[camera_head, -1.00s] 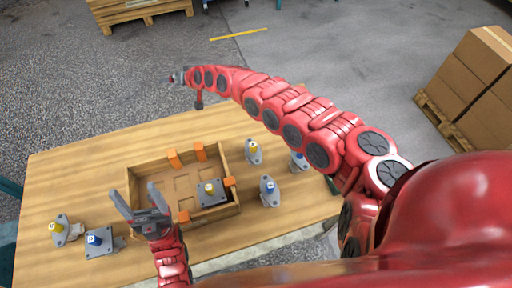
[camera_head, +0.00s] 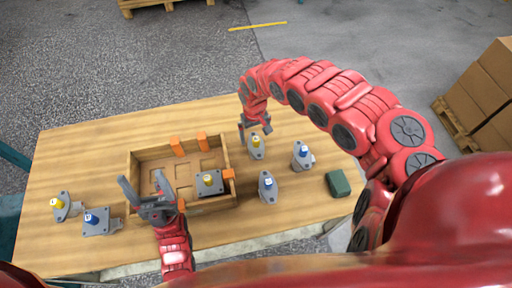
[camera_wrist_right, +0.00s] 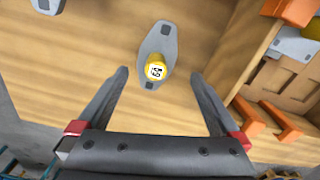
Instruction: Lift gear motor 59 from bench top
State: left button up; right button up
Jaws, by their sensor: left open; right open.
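A grey gear motor with a yellow cap (camera_head: 256,150) stands on the wooden bench top, right of the wooden box. My right gripper (camera_head: 255,130) is open just above and behind it. In the right wrist view the same motor (camera_wrist_right: 156,40) lies ahead, between the lines of the open fingers and apart from them. Its cap carries a small tag; I cannot surely read the number. My left gripper (camera_head: 147,186) is open and empty over the left part of the box.
The wooden box (camera_head: 133,170) has orange clips and holds another yellow-capped motor (camera_head: 210,184). Two more motors stand at left (camera_head: 96,221). The bench's back left is clear.

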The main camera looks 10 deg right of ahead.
aim_at(256, 146)
jog(key=shift+d+f+p, duration=0.15)
jog(key=shift+f+p, duration=0.45)
jog(key=shift+f, duration=3.4)
jog(key=shift+w+d+f, duration=0.15)
jog(key=shift+f, duration=0.15)
grip_shut()
